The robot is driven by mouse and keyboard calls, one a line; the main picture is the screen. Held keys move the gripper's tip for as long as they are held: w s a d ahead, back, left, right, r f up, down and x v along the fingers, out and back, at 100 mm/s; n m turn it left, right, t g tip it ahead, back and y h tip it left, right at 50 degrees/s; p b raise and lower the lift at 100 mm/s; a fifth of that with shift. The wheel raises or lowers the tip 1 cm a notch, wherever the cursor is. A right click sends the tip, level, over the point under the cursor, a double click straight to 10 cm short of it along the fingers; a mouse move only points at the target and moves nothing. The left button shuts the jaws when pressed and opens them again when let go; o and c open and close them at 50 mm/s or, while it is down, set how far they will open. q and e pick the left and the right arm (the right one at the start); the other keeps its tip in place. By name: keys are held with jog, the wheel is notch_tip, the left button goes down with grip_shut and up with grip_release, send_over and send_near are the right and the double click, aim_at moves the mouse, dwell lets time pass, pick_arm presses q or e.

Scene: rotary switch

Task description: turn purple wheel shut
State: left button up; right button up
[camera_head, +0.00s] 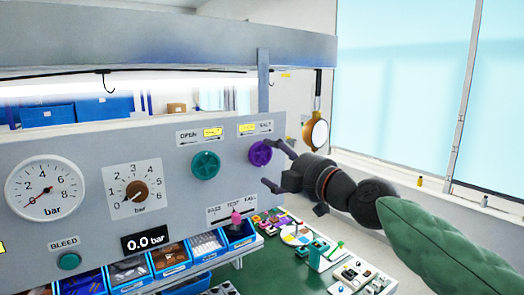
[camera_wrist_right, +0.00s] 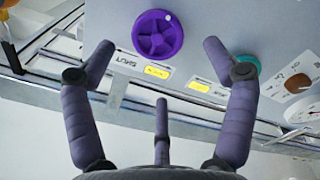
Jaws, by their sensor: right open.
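The purple wheel (camera_head: 260,153) is on the right part of the grey panel (camera_head: 110,130), below a label plate with a yellow patch. My right gripper (camera_head: 273,164) is just to the right of the wheel, its fingers spread and pointing towards the panel. In the right wrist view the purple wheel (camera_wrist_right: 157,35) appears upside down beyond the open fingers (camera_wrist_right: 160,62), roughly between the two upper fingertips. No finger clearly touches it, and nothing is held. My left gripper is not in view.
A teal wheel (camera_head: 205,165) is left of the purple one. A pink-tipped lever (camera_head: 236,217), a dial (camera_head: 135,189) and a gauge (camera_head: 44,188) are also on the panel. Blue bins (camera_head: 240,234) and a cluttered green bench (camera_head: 262,275) lie below. A lamp-like round mirror (camera_head: 315,133) hangs behind.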

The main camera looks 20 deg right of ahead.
aim_at(262, 154)
jog(key=p+x, duration=0.1)
jog(key=x, duration=0.5)
jog(key=shift+w, duration=0.2)
jog(key=shift+d, duration=0.1)
jog(key=c, duration=1.1)
